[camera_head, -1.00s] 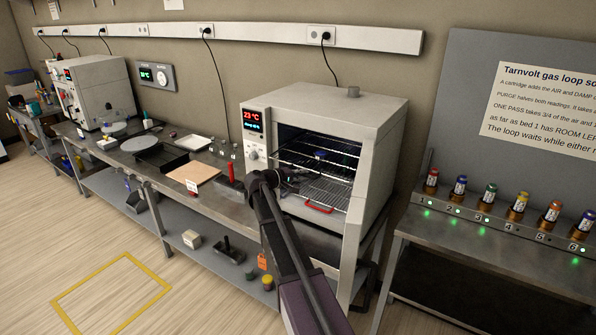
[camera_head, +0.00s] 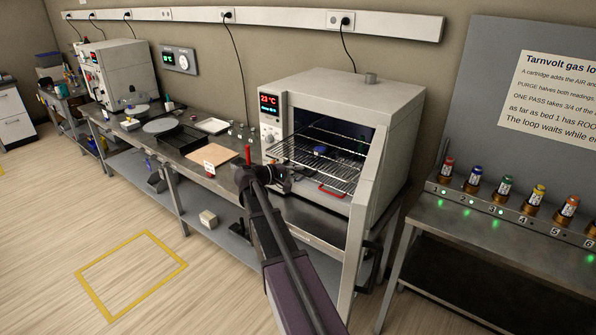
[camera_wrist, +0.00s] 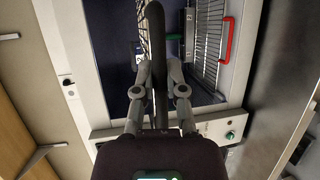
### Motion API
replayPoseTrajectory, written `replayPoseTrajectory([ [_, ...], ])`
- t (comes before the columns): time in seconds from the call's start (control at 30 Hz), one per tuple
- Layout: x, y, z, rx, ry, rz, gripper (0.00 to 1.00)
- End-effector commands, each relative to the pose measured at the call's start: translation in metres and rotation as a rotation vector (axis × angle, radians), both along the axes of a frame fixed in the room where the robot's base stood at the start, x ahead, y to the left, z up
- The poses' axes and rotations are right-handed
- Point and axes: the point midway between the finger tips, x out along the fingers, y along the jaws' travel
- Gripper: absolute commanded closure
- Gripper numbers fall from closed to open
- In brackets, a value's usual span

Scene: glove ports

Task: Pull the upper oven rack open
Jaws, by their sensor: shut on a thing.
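The grey oven (camera_head: 340,105) stands on the bench with its front open. Its upper rack (camera_head: 330,152), a wire shelf, extends partly out of the opening and carries a small blue-topped item (camera_head: 319,150). My gripper (camera_head: 280,174) is at the rack's front edge, outside the oven. In the wrist view my gripper (camera_wrist: 160,92) has its fingers shut on a dark upright bar (camera_wrist: 155,45), the rack's handle. Below the upper rack, a lower rack shows its red handle (camera_head: 332,190); that handle also shows in the wrist view (camera_wrist: 226,40).
A tan board (camera_head: 214,159) and a red upright item (camera_head: 248,154) are on the bench left of the oven. A dark tray (camera_head: 184,138) lies farther left. A side bench (camera_head: 480,225) with coloured cartridges stands right. The floor in front is open.

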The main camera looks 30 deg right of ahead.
Motion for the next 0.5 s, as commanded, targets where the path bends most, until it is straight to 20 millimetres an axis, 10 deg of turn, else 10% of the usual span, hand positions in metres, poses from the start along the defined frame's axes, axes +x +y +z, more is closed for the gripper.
replayPoseTrajectory([
  [0.2, 0.0004, -0.0079, 0.0003, -0.001, -0.002, -0.002, 1.0],
  [0.33, -0.0007, -0.0103, 0.0006, -0.001, -0.001, -0.005, 0.52],
  [0.5, -0.0015, -0.0112, 0.0006, -0.003, -0.001, -0.007, 0.49],
])
